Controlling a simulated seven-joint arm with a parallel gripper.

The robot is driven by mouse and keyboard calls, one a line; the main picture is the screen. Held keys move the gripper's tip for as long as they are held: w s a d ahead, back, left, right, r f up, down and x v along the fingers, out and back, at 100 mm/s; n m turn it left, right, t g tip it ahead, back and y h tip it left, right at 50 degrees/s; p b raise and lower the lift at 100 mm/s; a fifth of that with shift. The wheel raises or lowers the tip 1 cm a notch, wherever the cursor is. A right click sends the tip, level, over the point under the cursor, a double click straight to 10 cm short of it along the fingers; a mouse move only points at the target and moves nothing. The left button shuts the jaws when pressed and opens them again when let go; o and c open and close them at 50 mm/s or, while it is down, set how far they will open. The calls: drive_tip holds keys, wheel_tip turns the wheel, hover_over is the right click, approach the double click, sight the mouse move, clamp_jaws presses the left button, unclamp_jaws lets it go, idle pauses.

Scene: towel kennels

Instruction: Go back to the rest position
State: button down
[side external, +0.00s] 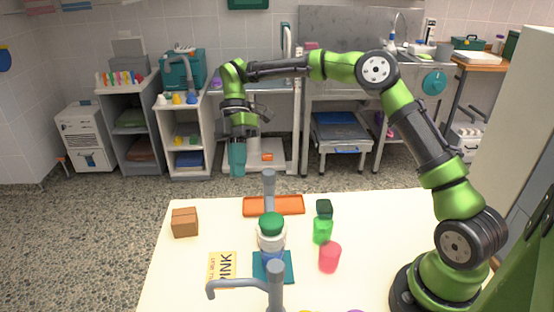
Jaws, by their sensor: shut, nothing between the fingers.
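My gripper (237,160) hangs from the raised green and black arm, pointing down, above the far edge of the white table (180,285). It is shut and empty, apart from everything on the table. Its fingertips are small in this view.
On the table are a brown box (185,222), an orange tray (274,205), a green-lidded jar (271,234), a green cup (322,231), a dark green block (324,209), a pink cup (330,257), a yellow card (221,268) and a grey tap-like fixture (275,285). The table's right middle is clear.

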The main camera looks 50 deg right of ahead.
drive_tip(key=s+d+r+m+t+h, duration=0.2)
drive_tip(key=s+r+m+t+h, duration=0.3)
drive_tip(key=s+r+m, duration=0.45)
drive_tip(key=s+d+f+m+t+y, duration=0.1)
drive_tip(key=s+d+m+t, duration=0.1)
drive_tip(key=s+m, duration=0.4)
drive_tip(key=s+d+f+m+t, duration=0.1)
drive_tip(key=s+d+m+t, duration=0.1)
drive_tip(key=s+m+t, duration=0.3)
drive_tip(key=shift+s+f+m+y, duration=0.2)
drive_tip(key=shift+s+m+y, duration=0.2)
drive_tip(key=shift+m, duration=0.45)
